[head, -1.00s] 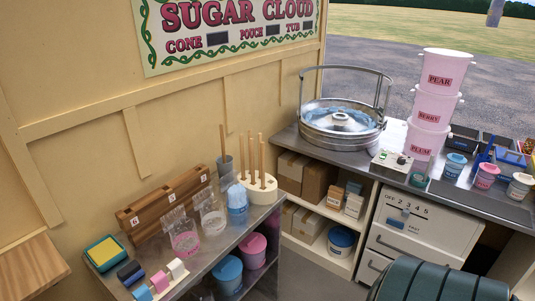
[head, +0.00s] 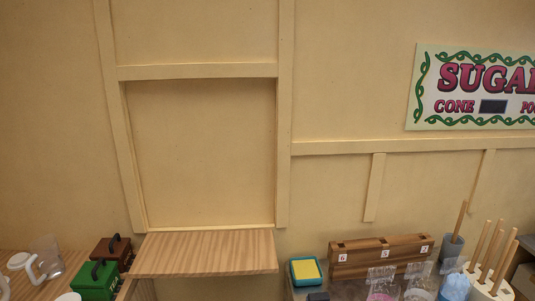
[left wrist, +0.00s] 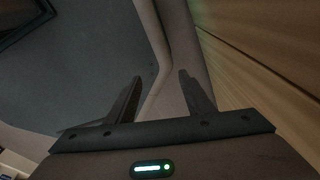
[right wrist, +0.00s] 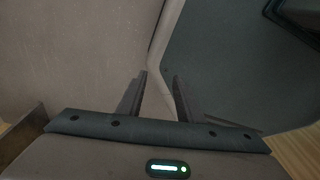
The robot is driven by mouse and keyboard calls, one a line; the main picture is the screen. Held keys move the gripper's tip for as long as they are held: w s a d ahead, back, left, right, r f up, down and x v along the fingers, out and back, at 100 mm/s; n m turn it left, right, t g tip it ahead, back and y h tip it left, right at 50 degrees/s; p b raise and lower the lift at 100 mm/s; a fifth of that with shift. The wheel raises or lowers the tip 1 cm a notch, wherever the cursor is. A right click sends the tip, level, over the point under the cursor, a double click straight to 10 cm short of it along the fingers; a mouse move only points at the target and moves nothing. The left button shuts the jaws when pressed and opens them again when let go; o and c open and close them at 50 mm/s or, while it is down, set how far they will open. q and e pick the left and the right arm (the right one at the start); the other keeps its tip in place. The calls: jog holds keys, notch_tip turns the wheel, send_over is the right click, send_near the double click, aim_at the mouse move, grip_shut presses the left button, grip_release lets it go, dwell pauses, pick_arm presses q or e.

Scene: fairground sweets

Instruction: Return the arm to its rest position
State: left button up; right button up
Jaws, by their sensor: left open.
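Neither gripper shows in the head view. In the left wrist view my left gripper (left wrist: 160,76) has its two dark fingers apart with nothing between them. In the right wrist view my right gripper (right wrist: 160,76) also has its fingers apart and empty, with a narrower gap. No task object is in either gripper.
A wooden shelf (head: 205,253) juts out below a framed wall panel. To its left stand a green box (head: 97,280), a brown box (head: 112,252) and white jugs. To its right are a yellow-topped blue sponge tray (head: 305,270), a numbered wooden rack (head: 380,256) and a cream stick holder (head: 488,288).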

pick_arm(q)
jog(key=w+d+t+b, duration=0.2)
jog(key=w+d+b, duration=0.1)
jog(key=w, duration=0.5)
jog(key=w+d+f+t+h+b, duration=0.1)
jog(key=w+d+t+b, duration=0.1)
jog(key=w, duration=0.6)
jog(key=d+b, duration=0.1)
jog(key=b, duration=0.1)
jog(key=shift+w+d+t+h+b, duration=0.2)
jog(key=shift+d+t+h+b, duration=0.1)
jog(key=shift+d+t+b, duration=0.1)
pick_arm(e)
jog(key=w+a+t, duration=0.2)
jog(key=w+a, duration=0.1)
jog(key=w, duration=0.5)
jog(key=w+a+f+t+y, duration=0.1)
jog(key=w+a+t, duration=0.1)
jog(key=w, duration=0.6)
jog(key=shift+w+a+f+t+y, duration=0.2)
jog(key=shift+a+t+y, duration=0.15)
jog(key=shift+a, duration=0.4)
pick_arm(q)
jog(key=shift+f, duration=0.1)
pick_arm(e)
jog(key=shift+d, duration=0.1)
pick_arm(q)
jog(key=shift+s, duration=0.1)
pick_arm(e)
jog(key=shift+s, duration=0.1)
